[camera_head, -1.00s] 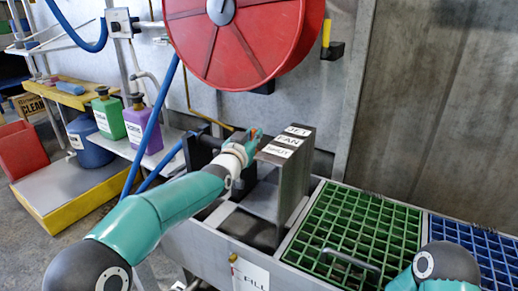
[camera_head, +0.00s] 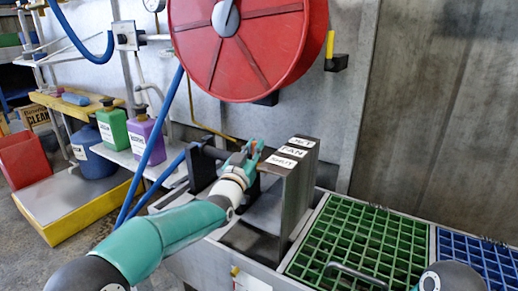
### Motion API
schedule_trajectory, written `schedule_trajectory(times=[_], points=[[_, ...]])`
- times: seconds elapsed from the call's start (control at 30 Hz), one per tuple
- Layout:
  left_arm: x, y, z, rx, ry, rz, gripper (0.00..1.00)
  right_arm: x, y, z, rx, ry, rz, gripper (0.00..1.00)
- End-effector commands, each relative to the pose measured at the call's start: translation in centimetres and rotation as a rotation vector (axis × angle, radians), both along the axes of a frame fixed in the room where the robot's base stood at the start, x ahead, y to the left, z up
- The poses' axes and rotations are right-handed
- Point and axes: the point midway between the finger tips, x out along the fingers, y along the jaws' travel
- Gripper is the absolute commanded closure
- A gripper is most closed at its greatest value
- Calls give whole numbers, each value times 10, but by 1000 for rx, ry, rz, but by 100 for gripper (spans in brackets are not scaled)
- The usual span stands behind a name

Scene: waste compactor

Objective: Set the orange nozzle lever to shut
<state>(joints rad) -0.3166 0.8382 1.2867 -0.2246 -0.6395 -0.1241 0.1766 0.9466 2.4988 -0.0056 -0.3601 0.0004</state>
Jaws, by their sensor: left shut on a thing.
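The dark grey nozzle block (camera_head: 298,185) stands at the left end of the trough. White labels on its top read JET, FAN (camera_head: 292,151) and SHUT (camera_head: 282,161) from back to front. My left gripper (camera_head: 254,150) is at the block's left side, level with the labels, its teal fingers shut on the orange nozzle lever. Only a trace of orange shows between the fingers, and the rest of the lever is hidden. I cannot tell which label it points to. My right gripper is out of view; only part of that arm shows at the lower right.
A red hose reel (camera_head: 262,70) hangs above, with a blue hose (camera_head: 157,130) running down behind my left arm. Green grating (camera_head: 350,240) and blue grating (camera_head: 480,260) lie right of the block. Green and purple bottles (camera_head: 143,134) stand on a shelf at left.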

Motion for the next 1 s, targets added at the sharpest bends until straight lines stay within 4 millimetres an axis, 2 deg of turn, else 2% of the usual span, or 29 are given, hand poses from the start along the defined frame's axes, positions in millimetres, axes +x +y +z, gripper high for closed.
schedule_trajectory(times=[0.03,0.2,0.67,0.87,1.0], points=[[0,1,-1,0,1,1,85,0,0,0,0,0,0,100],[0,1,0,0,1,1,60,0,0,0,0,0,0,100],[-5,3,-2,1,2,0,60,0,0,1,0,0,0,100],[-24,11,-6,0,3,1,60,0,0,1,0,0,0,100],[-44,20,-11,0,3,1,60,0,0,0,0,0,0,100]])
